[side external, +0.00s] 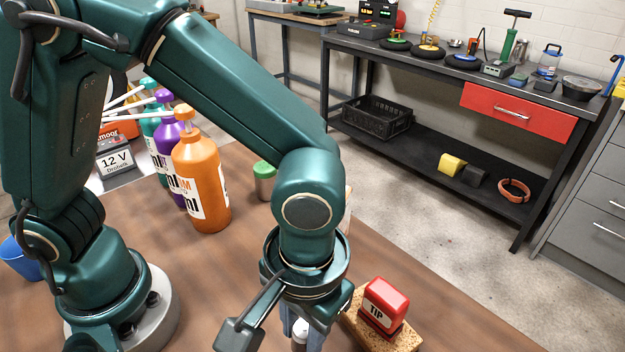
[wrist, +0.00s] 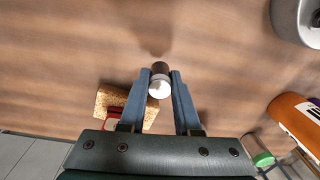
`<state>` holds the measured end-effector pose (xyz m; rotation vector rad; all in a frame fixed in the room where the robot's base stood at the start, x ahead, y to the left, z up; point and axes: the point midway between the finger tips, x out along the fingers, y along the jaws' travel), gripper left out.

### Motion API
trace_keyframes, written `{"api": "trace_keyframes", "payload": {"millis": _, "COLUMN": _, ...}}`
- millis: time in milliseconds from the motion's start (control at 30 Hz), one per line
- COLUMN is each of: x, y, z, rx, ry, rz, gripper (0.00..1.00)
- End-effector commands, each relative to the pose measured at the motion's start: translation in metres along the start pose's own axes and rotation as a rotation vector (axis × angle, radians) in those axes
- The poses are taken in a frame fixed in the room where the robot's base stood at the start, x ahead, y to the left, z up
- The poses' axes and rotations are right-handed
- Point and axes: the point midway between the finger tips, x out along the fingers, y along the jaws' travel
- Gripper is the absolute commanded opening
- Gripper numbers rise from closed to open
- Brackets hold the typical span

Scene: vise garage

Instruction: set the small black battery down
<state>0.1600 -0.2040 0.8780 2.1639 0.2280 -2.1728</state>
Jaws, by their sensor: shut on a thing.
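My gripper (wrist: 160,76) is shut on the small black battery (wrist: 160,67), a short cylinder with a pale silver-white end facing the wrist camera and a dark body beyond it. The fingers stand on either side of it. In the side external view the battery's pale end (side external: 300,329) shows between the fingers at the bottom edge; its lower part is cut off. I cannot tell whether it touches the brown tabletop (side external: 430,300).
A red block marked TIP (side external: 384,303) stands on a tan speckled block (side external: 403,338) right beside my gripper. An orange bottle (side external: 200,180), other bottles and a green-lidded jar (side external: 264,180) stand further back. The tabletop ahead of the fingers is clear in the wrist view.

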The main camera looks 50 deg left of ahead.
Motion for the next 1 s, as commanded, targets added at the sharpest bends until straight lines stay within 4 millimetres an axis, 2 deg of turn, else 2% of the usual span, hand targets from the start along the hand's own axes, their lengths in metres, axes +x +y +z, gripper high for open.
{"api": "trace_keyframes", "payload": {"millis": 33, "x": -0.009, "y": -0.004, "z": -0.004, "rx": -0.005, "ry": 0.004, "rz": 0.006, "gripper": 0.0}}
{"api": "trace_keyframes", "payload": {"millis": 300, "x": -0.04, "y": -0.059, "z": -0.033, "rx": -0.012, "ry": 0.003, "rz": 0.004, "gripper": 0.0}}
{"api": "trace_keyframes", "payload": {"millis": 500, "x": -0.057, "y": -0.088, "z": -0.048, "rx": -0.007, "ry": 0.003, "rz": 0.002, "gripper": 0.0}}
{"api": "trace_keyframes", "payload": {"millis": 733, "x": -0.067, "y": -0.104, "z": -0.056, "rx": 0.008, "ry": 0.006, "rz": 0.006, "gripper": 0.0}}
{"api": "trace_keyframes", "payload": {"millis": 867, "x": -0.076, "y": -0.103, "z": -0.064, "rx": 0.047, "ry": 0.015, "rz": 0.013, "gripper": 0.0}}
{"api": "trace_keyframes", "payload": {"millis": 1000, "x": -0.088, "y": -0.105, "z": -0.091, "rx": 0.037, "ry": 0.02, "rz": 0.019, "gripper": 0.0}}
